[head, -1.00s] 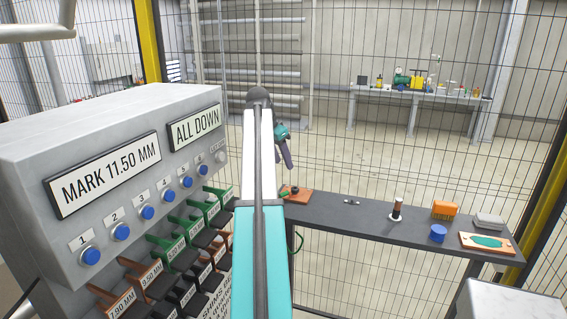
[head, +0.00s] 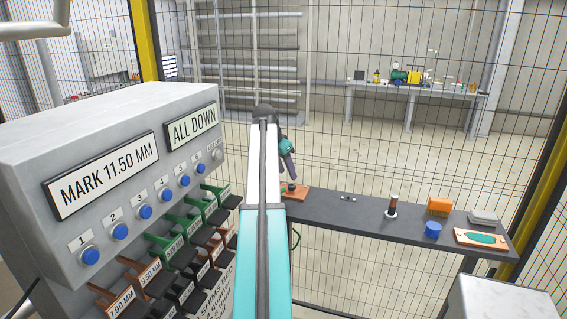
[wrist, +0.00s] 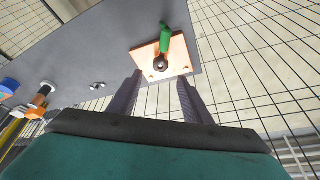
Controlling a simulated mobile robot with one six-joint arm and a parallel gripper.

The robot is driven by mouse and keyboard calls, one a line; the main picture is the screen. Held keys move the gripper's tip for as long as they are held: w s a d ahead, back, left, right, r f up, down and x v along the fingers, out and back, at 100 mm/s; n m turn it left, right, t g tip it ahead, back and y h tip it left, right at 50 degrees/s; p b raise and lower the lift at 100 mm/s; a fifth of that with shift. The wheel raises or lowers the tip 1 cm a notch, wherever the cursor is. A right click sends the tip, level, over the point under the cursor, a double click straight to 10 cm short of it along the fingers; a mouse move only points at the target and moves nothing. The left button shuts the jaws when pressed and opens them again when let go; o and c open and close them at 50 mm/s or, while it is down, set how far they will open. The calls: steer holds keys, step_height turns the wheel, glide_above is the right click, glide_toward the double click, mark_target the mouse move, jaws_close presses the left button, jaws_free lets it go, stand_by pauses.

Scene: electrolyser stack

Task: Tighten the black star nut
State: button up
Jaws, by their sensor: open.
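The black star nut (wrist: 161,65) sits on a copper-coloured plate (wrist: 144,58) on the dark shelf, beside a green piece (wrist: 166,37). In the head view the small dark nut (head: 291,187) shows on the plate (head: 303,193), just below my gripper (head: 290,172). My gripper is open and empty. In the wrist view its two dark fingers (wrist: 158,82) point toward the plate, with the nut beyond the gap between the tips. The fingers look apart from the nut. Its star shape is too small to make out.
The shelf (head: 350,216) also holds small metal parts (head: 348,198), a post (head: 393,205), an orange block (head: 439,206), a blue cylinder (head: 432,229) and a plate with a green oval (head: 482,238). A grey control panel (head: 95,115) stands left. Wire fencing runs behind.

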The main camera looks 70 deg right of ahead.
mark_target(293, 186)
steer(key=shift+p+x, duration=0.65)
steer(key=shift+x, duration=2.85)
jaws_close()
